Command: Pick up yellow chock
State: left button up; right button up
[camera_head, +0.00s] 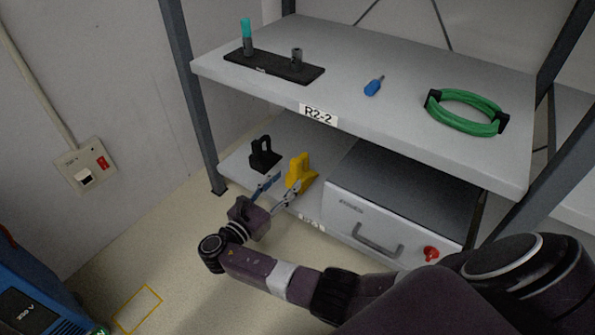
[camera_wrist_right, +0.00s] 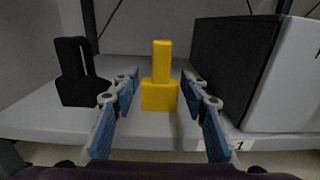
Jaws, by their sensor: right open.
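The yellow chock (camera_head: 301,173) stands on the lower shelf, between a black chock and a grey box. In the right wrist view the yellow chock (camera_wrist_right: 160,88) stands upright in the middle, its narrow upper part above a wider base. My right gripper (camera_head: 284,186) reaches over the front of the lower shelf. In the right wrist view its blue-padded fingers (camera_wrist_right: 160,97) are open, with the chock's base between or just beyond the fingertips. I cannot tell whether they touch it. My left gripper is not in view.
The black chock (camera_head: 264,155) stands left of the yellow one. The grey box (camera_head: 395,205) with a handle and red knob is close on the right. The upper shelf (camera_head: 400,75) overhangs, holding a green cable coil (camera_head: 465,110), a blue screwdriver (camera_head: 374,87) and a black holder (camera_head: 275,68).

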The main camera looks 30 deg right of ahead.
aim_at(293, 173)
jog(key=shift+w+d, duration=0.15)
jog(key=shift+d, duration=0.35)
jog(key=b+x, duration=0.4)
jog(key=shift+d, duration=0.3)
jog(key=shift+w+d+r, duration=0.2)
jog(key=shift+d, duration=0.1)
grip_shut()
